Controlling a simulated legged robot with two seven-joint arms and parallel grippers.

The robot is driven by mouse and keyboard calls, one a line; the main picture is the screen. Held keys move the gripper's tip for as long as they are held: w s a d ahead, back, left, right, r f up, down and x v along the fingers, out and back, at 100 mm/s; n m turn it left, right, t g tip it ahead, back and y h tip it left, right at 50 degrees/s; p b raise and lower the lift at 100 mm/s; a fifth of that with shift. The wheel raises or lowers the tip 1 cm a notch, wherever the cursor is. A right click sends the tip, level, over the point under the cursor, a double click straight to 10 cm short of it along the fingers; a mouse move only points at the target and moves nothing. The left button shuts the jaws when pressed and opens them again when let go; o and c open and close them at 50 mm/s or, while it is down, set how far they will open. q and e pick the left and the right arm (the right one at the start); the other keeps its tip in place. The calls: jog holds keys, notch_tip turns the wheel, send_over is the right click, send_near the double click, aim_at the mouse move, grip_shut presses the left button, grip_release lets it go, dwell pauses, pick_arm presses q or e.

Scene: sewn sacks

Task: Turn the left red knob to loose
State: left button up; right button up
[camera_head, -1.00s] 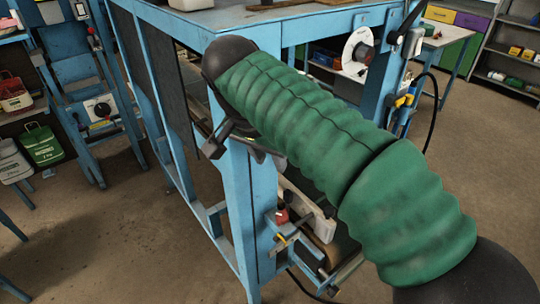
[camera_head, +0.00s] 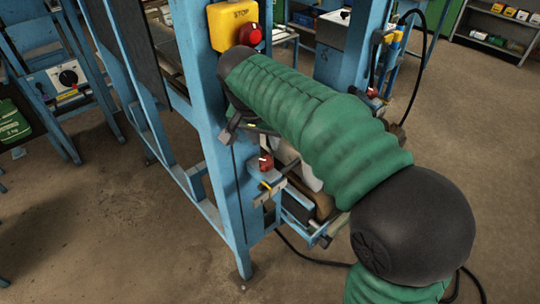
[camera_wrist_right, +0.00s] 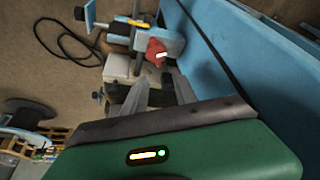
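The left red knob (camera_head: 266,161) sits on a small blue bracket on the front post of the blue frame, with a yellow lever just below it. Its pale mark shows in the right wrist view (camera_wrist_right: 157,51). A second red knob (camera_head: 372,92) is farther right, on another post. My right gripper (camera_head: 248,129) is just above the left knob in the head view, partly hidden by its green-sleeved arm. In the right wrist view its two grey fingers (camera_wrist_right: 161,78) are apart, pointing towards the knob, with no contact visible. My left gripper is not in view.
A yellow STOP box (camera_head: 231,26) with a red button (camera_head: 250,34) is on the post above my right gripper. A black cable (camera_head: 310,259) lies on the floor. A blue stand with a black dial (camera_head: 68,77) is at left. Bare floor lies at lower left.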

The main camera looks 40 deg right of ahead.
aim_at(270, 154)
jog(key=b+x, duration=0.1)
jog(key=x, duration=0.6)
jog(key=shift+d+f, duration=0.1)
jog(key=shift+d, duration=0.05)
jog(key=shift+c, duration=0.2)
grip_shut()
